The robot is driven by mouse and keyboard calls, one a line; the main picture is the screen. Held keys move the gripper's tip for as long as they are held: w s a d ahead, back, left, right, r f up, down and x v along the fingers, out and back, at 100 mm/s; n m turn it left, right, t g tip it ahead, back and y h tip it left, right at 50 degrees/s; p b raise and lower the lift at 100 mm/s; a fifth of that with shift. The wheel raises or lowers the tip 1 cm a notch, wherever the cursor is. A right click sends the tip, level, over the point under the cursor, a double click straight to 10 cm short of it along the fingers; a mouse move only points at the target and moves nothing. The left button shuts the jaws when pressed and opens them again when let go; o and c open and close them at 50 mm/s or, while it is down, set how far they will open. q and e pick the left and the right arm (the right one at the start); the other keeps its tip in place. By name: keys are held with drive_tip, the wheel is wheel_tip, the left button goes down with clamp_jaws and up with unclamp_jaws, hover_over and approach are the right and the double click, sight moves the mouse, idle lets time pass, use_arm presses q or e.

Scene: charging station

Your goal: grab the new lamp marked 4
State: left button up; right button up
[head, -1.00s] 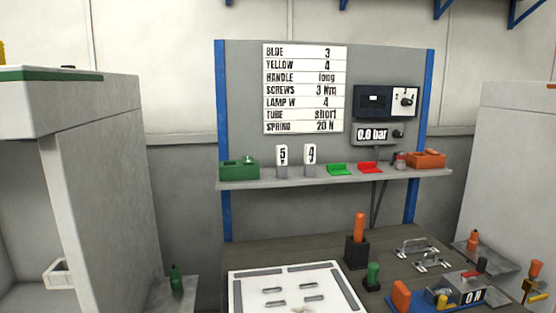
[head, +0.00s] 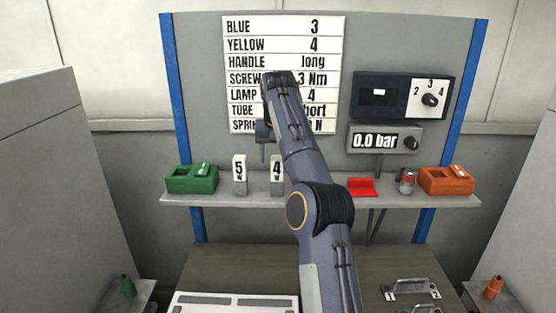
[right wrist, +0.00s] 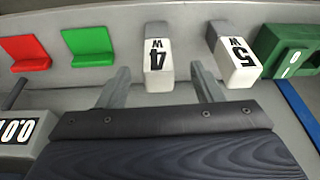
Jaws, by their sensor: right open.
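The lamp marked 4 (head: 277,174) is a small white block with a grey lower part, standing on the shelf beside the lamp marked 5 (head: 239,174). My right gripper (head: 264,152) hangs just above and in front of lamp 4. In the right wrist view, which is upside down, the two fingers of my right gripper (right wrist: 161,84) are spread, with lamp 4 (right wrist: 157,55) lined up between them, and the gap is empty. Lamp 5 (right wrist: 235,55) stands outside the fingers. My left gripper is not in view.
The shelf (head: 325,195) also carries a green box (head: 191,179), a red tray (head: 362,187), a small can (head: 407,181) and an orange box (head: 447,180). A green tray (right wrist: 88,45) shows in the right wrist view. My right arm covers part of the chart (head: 240,60).

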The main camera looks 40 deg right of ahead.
sight(277, 158)
drive_tip(key=shift+w+d+m, duration=0.3)
drive_tip(key=shift+w+d, duration=0.05)
drive_tip(key=shift+w, duration=0.15)
drive_tip(key=shift+w+d+f, duration=0.1)
drive_tip(key=shift+d+f, duration=0.3)
drive_tip(key=shift+f, duration=0.1)
drive_tip(key=shift+w+f, duration=0.15)
drive_tip(key=shift+f, duration=0.5)
drive_tip(key=shift+x, duration=2.75)
drive_tip(key=c, duration=1.1)
